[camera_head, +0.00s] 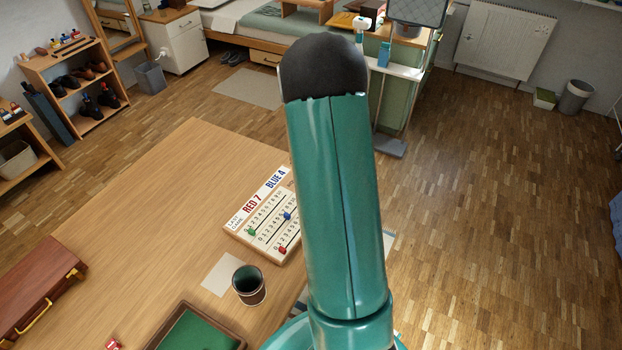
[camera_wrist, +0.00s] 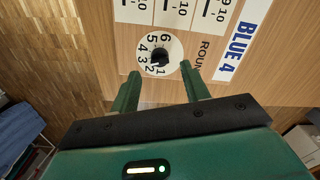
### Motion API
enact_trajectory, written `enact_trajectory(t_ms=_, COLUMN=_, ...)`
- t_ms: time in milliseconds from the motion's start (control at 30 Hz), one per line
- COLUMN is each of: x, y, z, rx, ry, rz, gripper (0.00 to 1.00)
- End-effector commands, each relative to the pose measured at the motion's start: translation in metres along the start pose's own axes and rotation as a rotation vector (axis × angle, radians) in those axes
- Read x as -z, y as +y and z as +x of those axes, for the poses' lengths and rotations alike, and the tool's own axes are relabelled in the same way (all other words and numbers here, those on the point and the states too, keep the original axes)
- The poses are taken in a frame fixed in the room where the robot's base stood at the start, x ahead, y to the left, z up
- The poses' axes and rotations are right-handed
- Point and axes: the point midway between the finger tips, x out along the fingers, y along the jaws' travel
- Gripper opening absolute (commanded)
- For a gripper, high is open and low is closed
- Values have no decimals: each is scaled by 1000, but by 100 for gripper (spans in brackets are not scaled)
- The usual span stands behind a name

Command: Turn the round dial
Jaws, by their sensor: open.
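The round dial (camera_wrist: 157,58) shows in the wrist view as a white disc with black numbers and a dark knob (camera_wrist: 161,57) at its centre. It sits at the edge of the scoreboard (camera_wrist: 205,12), beside the "ROUND" lettering, which is partly cut off. My gripper (camera_wrist: 163,77) is open, with its two green fingers apart, one toward each side of the dial's lower edge in the picture. Nothing is between the fingers but the dial beyond them. In the head view the scoreboard (camera_head: 237,222) lies on the wooden table; my arm stands in front and the dial is hidden.
A dark cup (camera_head: 249,285) stands near the scoreboard beside a paper sheet (camera_head: 218,274). A green-lined tray (camera_head: 190,332) and a brown case (camera_head: 38,285) are on the table (camera_head: 165,190). The table's left middle is clear.

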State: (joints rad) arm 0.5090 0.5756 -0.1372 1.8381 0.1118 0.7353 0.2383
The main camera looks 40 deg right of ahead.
Motion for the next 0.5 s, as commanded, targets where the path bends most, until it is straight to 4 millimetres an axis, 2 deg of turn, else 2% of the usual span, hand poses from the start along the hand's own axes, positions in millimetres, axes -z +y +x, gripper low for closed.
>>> enact_trajectory(t_ms=100, x=1, y=-1, z=-29, rx=2, ry=6, rz=-1, gripper=46)
enact_trajectory(t_ms=300, x=0, y=-1, z=-72, rx=1, ry=4, rz=-1, gripper=46)
enact_trajectory(t_ms=500, x=0, y=0, z=-97, rx=0, ry=3, rz=0, gripper=46)
